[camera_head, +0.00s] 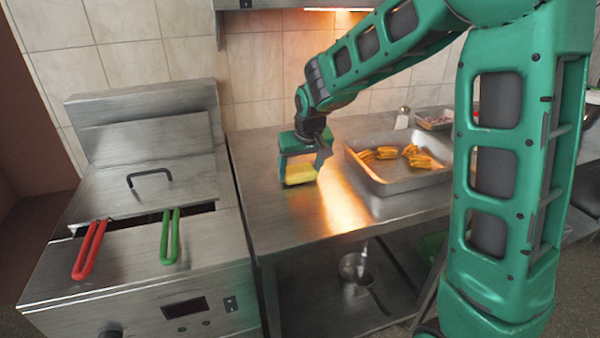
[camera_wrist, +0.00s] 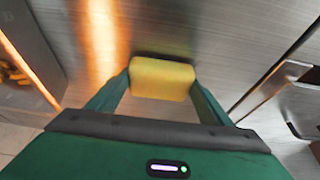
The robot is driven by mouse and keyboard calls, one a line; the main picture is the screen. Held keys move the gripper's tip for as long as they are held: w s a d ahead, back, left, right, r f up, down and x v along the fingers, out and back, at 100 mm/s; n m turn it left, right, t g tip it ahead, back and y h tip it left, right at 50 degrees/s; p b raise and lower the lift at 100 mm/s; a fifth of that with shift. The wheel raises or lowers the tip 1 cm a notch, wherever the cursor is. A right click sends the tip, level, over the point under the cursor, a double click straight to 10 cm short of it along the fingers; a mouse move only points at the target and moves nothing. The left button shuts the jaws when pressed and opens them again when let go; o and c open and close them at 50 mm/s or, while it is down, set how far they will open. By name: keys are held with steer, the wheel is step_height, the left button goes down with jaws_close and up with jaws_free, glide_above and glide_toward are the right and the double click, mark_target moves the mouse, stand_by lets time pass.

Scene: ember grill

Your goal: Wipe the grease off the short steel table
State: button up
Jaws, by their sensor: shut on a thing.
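My gripper (camera_head: 302,169) is shut on a yellow sponge (camera_head: 300,174) near the left end of the short steel table (camera_head: 290,222). In the wrist view the yellow sponge (camera_wrist: 162,79) sits between my two green fingers, at or just above the steel surface; I cannot tell whether it touches. A bright orange reflection lies on the table beside the sponge. I cannot make out a distinct grease patch, and the area under the sponge is hidden.
A steel tray (camera_head: 397,187) with yellow-orange food stands right of my gripper, with a shaker (camera_head: 402,118) behind it. The fryer (camera_head: 140,255), with red (camera_head: 89,249) and green (camera_head: 170,237) handles, adjoins the table's left side. A metal pot (camera_head: 352,267) is on the lower shelf. The table front is clear.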

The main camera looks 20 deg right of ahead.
mark_target(298, 167)
steer(key=shift+w+r, duration=0.15)
steer(key=shift+w, duration=0.6)
steer(key=shift+s+a+r, duration=0.1)
steer(key=shift+r, duration=0.35)
steer(key=shift+s+a+r, duration=0.1)
steer(key=shift+r, duration=0.35)
steer(key=shift+w+d+r, duration=0.1)
steer(key=shift+w+r, duration=0.05)
steer(key=shift+r, duration=2.5)
